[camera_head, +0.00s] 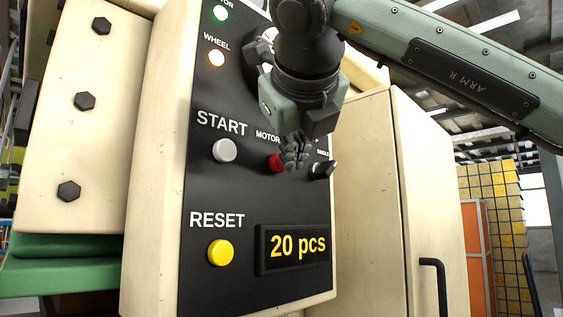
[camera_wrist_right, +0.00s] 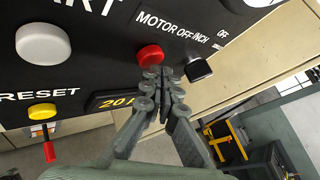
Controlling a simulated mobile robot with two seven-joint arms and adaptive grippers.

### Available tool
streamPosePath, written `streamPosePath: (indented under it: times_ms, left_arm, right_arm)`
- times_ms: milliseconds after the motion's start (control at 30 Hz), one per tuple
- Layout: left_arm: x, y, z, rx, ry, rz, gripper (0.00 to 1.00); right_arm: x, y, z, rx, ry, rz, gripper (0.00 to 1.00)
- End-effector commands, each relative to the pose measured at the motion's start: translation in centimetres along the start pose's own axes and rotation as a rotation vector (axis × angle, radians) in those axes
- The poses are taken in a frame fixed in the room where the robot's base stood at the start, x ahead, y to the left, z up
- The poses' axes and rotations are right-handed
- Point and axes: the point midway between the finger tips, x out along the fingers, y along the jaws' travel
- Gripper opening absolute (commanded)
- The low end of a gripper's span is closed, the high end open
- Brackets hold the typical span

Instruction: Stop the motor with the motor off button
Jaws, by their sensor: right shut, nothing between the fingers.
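The red motor off button (camera_head: 275,163) is on the black control panel (camera_head: 215,185), right of the white START button (camera_head: 224,150). In the right wrist view the red button (camera_wrist_right: 150,55) sits just beyond my fingertips, under the "MOTOR OFF" label. My right gripper (camera_head: 293,152) is shut and empty, in front of the panel, and covers part of the red button and its label in the head view. In the right wrist view the closed fingertips (camera_wrist_right: 158,78) are right by the button's lower edge; I cannot tell whether they touch it. My left gripper is not in view.
A black selector knob (camera_head: 322,170) is close to the right of my fingers. The yellow RESET button (camera_head: 220,252) and a display (camera_head: 294,249) reading "20 pcs" are below. A green lamp (camera_head: 221,13) and a lit WHEEL lamp (camera_head: 217,58) are above. A cabinet door handle (camera_head: 436,285) stands out at right.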

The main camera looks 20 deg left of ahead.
Motion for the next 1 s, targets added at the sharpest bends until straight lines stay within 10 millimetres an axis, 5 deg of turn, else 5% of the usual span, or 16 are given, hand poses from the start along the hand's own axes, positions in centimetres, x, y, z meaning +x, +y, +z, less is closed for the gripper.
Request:
streamPosePath:
  times_ms: [1000]
  left_arm:
    - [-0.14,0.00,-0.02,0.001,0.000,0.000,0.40]
  right_arm:
    - [0.75,0.53,0.60,0.000,-0.001,0.000,0.00]
